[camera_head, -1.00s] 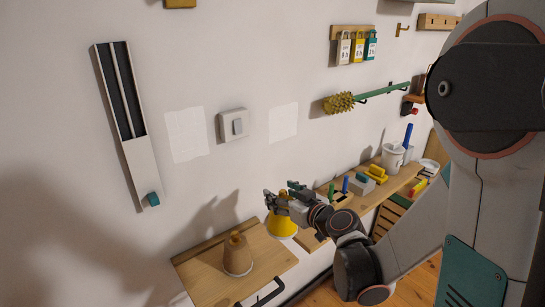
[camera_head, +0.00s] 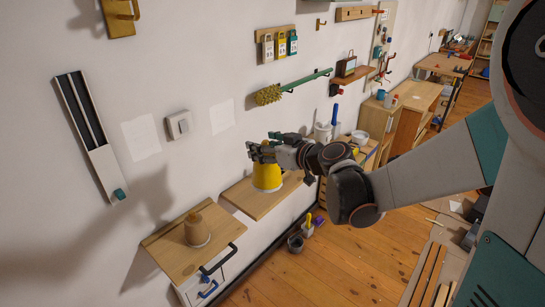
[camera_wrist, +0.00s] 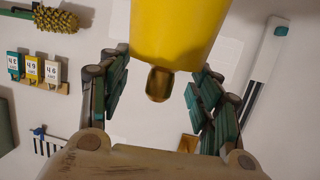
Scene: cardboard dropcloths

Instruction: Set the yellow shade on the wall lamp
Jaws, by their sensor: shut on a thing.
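The yellow shade (camera_head: 267,177) hangs in my gripper (camera_head: 262,148), below the fingers, in front of the wall and over a wooden shelf. In the wrist view the shade (camera_wrist: 178,30) fills the top centre, its brass-coloured knob (camera_wrist: 158,84) between the two teal-padded fingers of my gripper (camera_wrist: 158,95). The finger contact is partly hidden. An ochre bracket (camera_head: 120,18) on the wall, cut by the top left edge, may be the wall lamp; I cannot tell for sure. My gripper is below and right of it in the head view.
A tan cone-shaped shade (camera_head: 198,230) stands on the near wooden cabinet top (camera_head: 170,250). A wall switch (camera_head: 179,125), a slider panel (camera_head: 90,135), a green rod with a yellow brush (camera_head: 268,95) and key tags (camera_head: 280,46) are on the wall. Floor is clear at the bottom centre.

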